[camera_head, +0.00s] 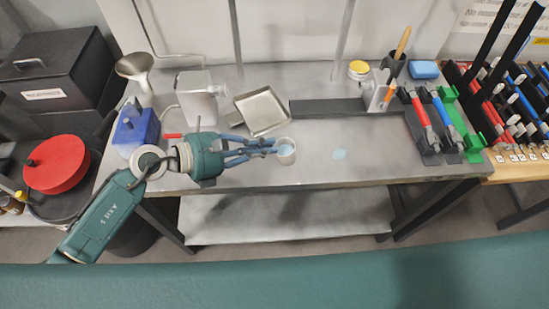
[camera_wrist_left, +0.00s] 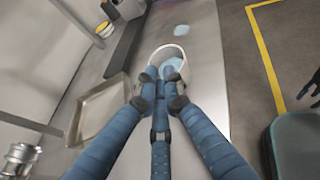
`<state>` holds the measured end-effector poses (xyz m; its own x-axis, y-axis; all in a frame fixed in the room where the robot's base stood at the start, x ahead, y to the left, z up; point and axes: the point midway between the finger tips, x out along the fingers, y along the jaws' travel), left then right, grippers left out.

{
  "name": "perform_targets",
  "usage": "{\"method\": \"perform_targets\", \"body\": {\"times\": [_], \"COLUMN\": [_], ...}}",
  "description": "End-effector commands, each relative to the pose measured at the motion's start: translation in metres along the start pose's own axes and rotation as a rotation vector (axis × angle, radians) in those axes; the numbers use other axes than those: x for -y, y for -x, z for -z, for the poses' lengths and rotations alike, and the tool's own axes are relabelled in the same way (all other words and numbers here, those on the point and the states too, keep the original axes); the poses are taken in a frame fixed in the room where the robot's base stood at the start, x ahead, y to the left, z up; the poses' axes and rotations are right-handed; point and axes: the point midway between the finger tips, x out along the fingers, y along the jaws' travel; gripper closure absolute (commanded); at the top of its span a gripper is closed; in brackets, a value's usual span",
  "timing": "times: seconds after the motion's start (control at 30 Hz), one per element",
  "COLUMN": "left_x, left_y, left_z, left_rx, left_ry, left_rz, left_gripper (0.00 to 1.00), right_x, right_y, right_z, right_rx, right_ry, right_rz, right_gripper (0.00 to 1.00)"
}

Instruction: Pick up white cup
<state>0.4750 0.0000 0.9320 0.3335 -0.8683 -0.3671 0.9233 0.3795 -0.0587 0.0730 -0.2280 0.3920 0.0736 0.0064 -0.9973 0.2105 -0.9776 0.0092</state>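The white cup (camera_head: 287,151) stands near the front edge of the metal table, with something light blue inside. In the left wrist view the cup (camera_wrist_left: 170,52) is just beyond the blue fingertips. My left gripper (camera_head: 275,147) reaches in from the left, low over the table, with its fingertips at the cup's left side. In the left wrist view the fingers of the left gripper (camera_wrist_left: 165,80) converge at the near rim and cover part of it. I cannot tell whether they grip the cup. My right gripper does not show in the head view.
A metal tray (camera_head: 262,111) lies behind the gripper. A blue box (camera_head: 136,130), a funnel (camera_head: 134,67) and a white container (camera_head: 197,100) stand at the left. A dark bar (camera_head: 325,107) lies behind the cup. The tabletop right of the cup is clear except for a light blue spot (camera_head: 339,155).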

Motion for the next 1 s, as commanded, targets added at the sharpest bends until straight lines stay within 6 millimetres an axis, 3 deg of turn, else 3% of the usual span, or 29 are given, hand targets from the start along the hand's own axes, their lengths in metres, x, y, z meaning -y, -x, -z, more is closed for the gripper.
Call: {"method": "perform_targets", "body": {"times": [0.03, 0.43, 0.57, 0.77, 1.0], "left_x": [0.001, 0.001, 0.001, 0.0, 0.003], "left_y": [-0.001, -0.001, 0.0, 0.009, 0.031], "left_z": [0.016, 0.017, 0.012, -0.012, -0.071], "left_rx": [-0.03, -0.03, -0.027, -0.019, -0.011], "left_ry": [0.004, 0.004, 0.003, -0.004, -0.009], "left_rz": [0.004, 0.003, 0.003, -0.001, -0.003], "left_gripper": [1.0, 1.0, 1.0, 1.0, 1.0], "right_x": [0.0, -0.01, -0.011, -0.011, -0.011], "right_y": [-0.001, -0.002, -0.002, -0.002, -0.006], "right_z": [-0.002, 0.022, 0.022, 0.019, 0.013], "right_rx": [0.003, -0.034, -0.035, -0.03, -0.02], "right_ry": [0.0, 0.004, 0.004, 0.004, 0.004], "right_rz": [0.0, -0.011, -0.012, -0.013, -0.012], "right_gripper": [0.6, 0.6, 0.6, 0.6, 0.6]}}
